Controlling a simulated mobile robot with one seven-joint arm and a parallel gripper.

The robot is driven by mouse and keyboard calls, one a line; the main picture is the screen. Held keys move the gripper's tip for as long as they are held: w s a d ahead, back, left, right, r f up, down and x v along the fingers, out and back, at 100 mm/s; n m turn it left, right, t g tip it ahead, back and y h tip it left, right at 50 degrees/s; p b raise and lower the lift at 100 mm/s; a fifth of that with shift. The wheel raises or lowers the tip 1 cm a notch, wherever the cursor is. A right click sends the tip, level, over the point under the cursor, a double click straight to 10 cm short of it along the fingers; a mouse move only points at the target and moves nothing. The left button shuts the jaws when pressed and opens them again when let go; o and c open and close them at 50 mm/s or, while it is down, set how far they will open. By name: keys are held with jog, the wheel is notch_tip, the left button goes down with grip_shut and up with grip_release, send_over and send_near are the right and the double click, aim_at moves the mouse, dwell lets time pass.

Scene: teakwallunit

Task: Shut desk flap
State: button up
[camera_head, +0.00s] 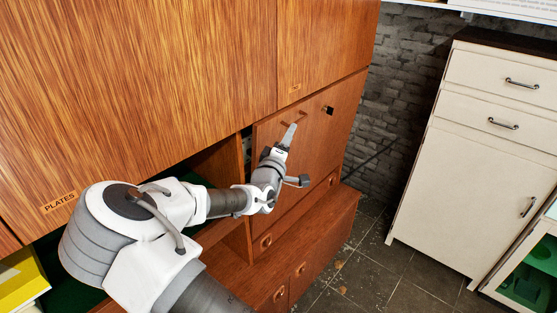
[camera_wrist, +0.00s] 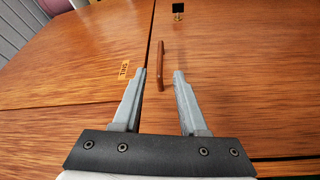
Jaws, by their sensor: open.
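The desk flap (camera_head: 312,150) is a wooden panel below the upper cupboard doors. It stands upright, about in line with the unit's front; a thin dark seam runs along its top edge, and I cannot tell whether it is fully shut. Its wooden bar handle (camera_head: 302,117) is partly hidden by my gripper (camera_head: 291,128). In the wrist view, the flap (camera_wrist: 240,90) fills the right side and the handle (camera_wrist: 161,65) shows between and just beyond the fingertips of my gripper (camera_wrist: 158,72). The fingers are open and hold nothing. A small black square fitting (camera_head: 328,110) sits near the flap's far top corner.
An upper door (camera_head: 320,40) with a small label (camera_wrist: 123,70) adjoins the flap's top edge. Open shelving lies left of the flap, behind my arm. Lower drawers (camera_head: 275,297) project below.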

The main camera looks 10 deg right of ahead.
jog(key=v, duration=1)
jog(key=shift+b, duration=0.35)
jog(key=shift+d, duration=0.1)
